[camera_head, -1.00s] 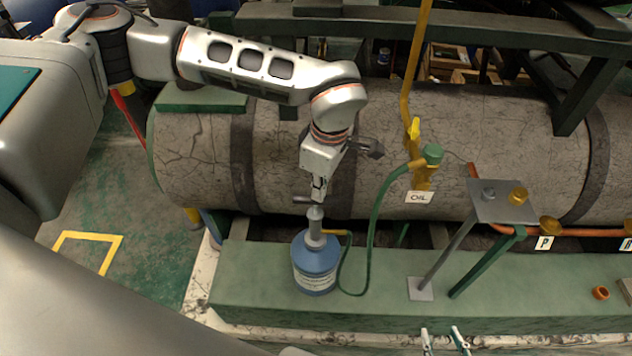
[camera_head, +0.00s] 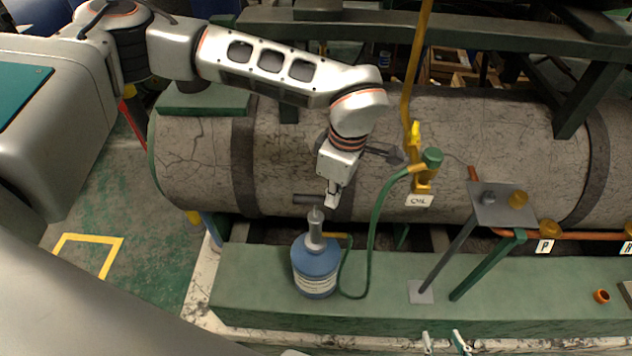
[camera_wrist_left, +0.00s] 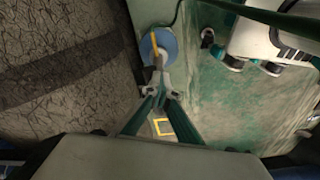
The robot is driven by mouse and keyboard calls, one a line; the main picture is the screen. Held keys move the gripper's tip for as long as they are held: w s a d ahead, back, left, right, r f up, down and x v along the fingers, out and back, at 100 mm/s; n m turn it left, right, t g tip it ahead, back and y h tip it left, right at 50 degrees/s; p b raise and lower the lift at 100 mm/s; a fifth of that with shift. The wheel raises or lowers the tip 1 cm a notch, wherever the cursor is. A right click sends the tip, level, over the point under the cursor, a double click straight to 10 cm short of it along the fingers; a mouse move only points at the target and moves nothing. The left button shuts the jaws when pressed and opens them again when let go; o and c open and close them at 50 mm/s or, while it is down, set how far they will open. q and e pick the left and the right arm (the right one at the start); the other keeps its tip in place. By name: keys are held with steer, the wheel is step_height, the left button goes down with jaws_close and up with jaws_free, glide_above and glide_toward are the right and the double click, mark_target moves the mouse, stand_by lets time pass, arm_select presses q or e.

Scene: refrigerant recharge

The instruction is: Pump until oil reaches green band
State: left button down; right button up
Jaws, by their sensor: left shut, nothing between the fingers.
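A blue oil can (camera_head: 315,272) with a grey hand pump (camera_head: 316,228) stands upright on the green base. A short dark bar (camera_head: 308,199) shows just above the pump's top; I cannot tell whether it belongs to the pump. My left gripper (camera_head: 332,202) is shut and empty, slightly above and right of the pump's top. In the left wrist view, the shut fingertips (camera_wrist_left: 160,94) are in front of the blue can (camera_wrist_left: 150,46). My right gripper's (camera_head: 444,342) two tips show apart at the bottom edge. I cannot make out an oil level or green band.
A green hose (camera_head: 371,230) runs from the can to a yellow valve (camera_head: 415,160) above the OIL label (camera_head: 419,200). A metal stand (camera_head: 500,205) and an orange ring (camera_head: 601,296) are to the right.

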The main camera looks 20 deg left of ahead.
arm_select(q)
step_height(320, 180, up, 11)
steer(key=d, duration=0.1)
steer(key=shift+r, duration=0.2)
steer(key=shift+s+d, duration=0.1)
steer(key=shift+s, duration=0.05)
stand_by(1.5)
